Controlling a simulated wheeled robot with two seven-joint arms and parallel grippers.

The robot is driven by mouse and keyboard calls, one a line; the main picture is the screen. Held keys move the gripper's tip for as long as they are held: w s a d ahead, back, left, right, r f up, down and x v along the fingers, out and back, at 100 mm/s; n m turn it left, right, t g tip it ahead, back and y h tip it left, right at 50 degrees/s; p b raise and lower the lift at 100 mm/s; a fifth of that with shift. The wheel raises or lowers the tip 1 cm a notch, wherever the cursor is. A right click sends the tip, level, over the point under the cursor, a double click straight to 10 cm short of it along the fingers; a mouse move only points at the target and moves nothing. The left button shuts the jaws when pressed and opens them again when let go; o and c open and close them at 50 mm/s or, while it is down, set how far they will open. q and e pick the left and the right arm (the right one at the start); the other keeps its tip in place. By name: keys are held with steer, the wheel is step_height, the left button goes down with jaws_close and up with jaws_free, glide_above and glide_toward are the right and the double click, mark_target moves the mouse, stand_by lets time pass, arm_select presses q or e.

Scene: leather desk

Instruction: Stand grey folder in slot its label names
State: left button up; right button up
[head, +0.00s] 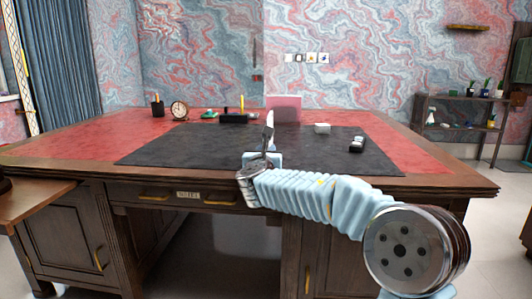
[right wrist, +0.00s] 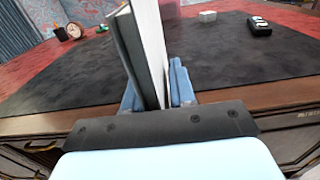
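The grey folder (head: 269,132) stands upright and slightly tilted above the near part of the desk, seen nearly edge-on in the head view. In the right wrist view the folder (right wrist: 135,52) shows a dark grey side and a white side. My right gripper (right wrist: 156,95) is shut on it, with a light blue finger on each side. No label on the folder can be read. A pink, see-through upright panel (head: 284,108) stands behind the folder at the desk's back. I cannot tell whether it belongs to the slots; no slot is clearly visible. My left gripper is out of view.
The desk has a black mat (head: 190,145) on red leather (head: 95,138). A clock (head: 179,110), pen cup (head: 157,106) and dark pen tray (head: 234,118) stand back left. A white block (head: 322,128) and black object (head: 357,145) lie right. The mat's left is clear.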

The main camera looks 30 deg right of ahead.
steer(key=o, duration=0.3)
steer(key=b+v, duration=0.1)
steer(key=v, duration=1.3)
steer(key=shift+b, duration=0.3)
